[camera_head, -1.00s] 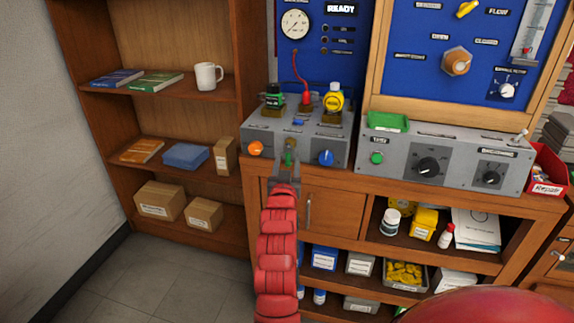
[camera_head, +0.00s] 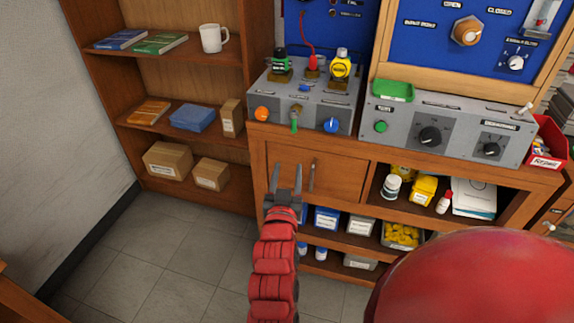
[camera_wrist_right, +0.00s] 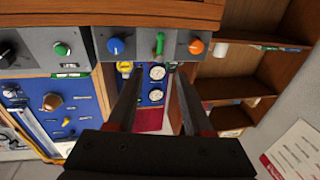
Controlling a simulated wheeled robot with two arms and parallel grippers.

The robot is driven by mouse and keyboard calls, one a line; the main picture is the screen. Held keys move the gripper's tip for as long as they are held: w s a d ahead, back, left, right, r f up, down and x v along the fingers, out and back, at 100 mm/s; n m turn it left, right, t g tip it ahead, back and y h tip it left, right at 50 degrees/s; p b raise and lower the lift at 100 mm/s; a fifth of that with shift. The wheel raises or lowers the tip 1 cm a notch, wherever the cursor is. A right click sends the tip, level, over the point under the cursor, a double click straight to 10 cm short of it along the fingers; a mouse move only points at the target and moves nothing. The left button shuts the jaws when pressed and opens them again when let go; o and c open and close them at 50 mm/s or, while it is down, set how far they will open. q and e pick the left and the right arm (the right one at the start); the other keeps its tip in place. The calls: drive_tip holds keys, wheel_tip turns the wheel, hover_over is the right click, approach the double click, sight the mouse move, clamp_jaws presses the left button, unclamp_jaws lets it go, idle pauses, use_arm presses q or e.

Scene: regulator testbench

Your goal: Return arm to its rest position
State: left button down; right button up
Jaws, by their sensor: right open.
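My right gripper (camera_head: 285,180) is at the end of the red segmented arm, below and in front of the small grey control box (camera_head: 349,110). Its two fingers are apart with nothing between them, and they are clear of the box. The box carries an orange knob (camera_head: 262,114), a green lever (camera_head: 294,125) and a blue knob (camera_head: 331,125). In the right wrist view, which is upside down, the open fingers (camera_wrist_right: 156,85) point toward the green lever (camera_wrist_right: 159,44), with a gap between. My left gripper is out of view.
The wooden cabinet (camera_head: 335,170) stands close behind the gripper, with open shelves of bottles and boxes at its right. A tall bookcase (camera_head: 190,96) stands at the left. The tiled floor (camera_head: 180,255) left of the arm is clear.

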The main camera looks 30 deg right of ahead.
drive_tip(key=shift+s+a, duration=0.25)
idle(0.4)
